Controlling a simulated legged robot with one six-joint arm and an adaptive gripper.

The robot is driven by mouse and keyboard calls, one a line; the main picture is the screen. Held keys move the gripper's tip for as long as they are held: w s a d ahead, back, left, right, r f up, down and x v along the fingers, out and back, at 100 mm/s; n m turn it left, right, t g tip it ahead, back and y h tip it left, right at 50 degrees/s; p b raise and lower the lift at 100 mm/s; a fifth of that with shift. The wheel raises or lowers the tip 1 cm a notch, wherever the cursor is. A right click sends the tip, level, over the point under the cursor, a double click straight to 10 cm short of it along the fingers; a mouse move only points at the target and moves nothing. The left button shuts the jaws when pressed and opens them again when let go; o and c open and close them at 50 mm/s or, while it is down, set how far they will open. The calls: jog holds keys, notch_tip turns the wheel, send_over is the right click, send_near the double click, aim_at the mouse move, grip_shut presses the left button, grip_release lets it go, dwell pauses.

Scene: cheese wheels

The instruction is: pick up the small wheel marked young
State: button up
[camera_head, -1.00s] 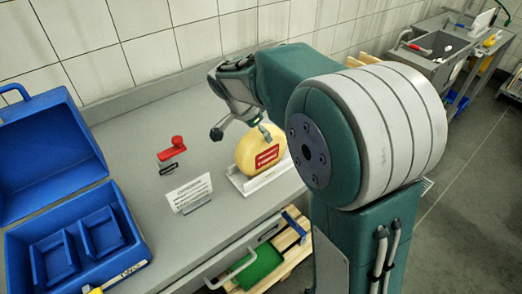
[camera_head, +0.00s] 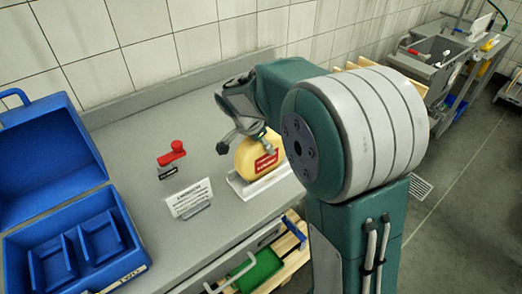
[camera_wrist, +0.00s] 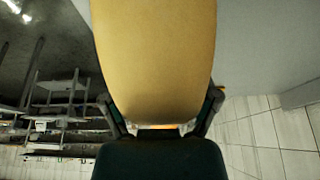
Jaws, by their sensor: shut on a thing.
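The small yellow cheese wheel (camera_head: 247,160) with a red label stands upright on edge in a white holder (camera_head: 262,184) on the grey counter. My gripper (camera_head: 248,145) is over its upper part, with a finger on the near face across the label. In the wrist view the wheel (camera_wrist: 155,60) fills the middle, and my gripper (camera_wrist: 160,115) has a finger on each side of it, shut on it. The label's wording is too small to read, and the far finger's contact is partly hidden in the head view.
An open blue case (camera_head: 130,250) with recessed compartments stands at the left. A white printed card (camera_head: 188,197) and a red stamp-like object (camera_head: 172,153) are between it and the wheel. A tiled wall runs behind the counter.

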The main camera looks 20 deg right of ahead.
jog(key=shift+r, duration=0.15)
notch_tip(320, 180, up, 3)
jog(key=shift+r, duration=0.1)
jog(key=s+r, duration=0.9)
jog(key=s, duration=0.5)
jog(key=shift+d+r, duration=0.2)
jog(key=shift+r, duration=0.1)
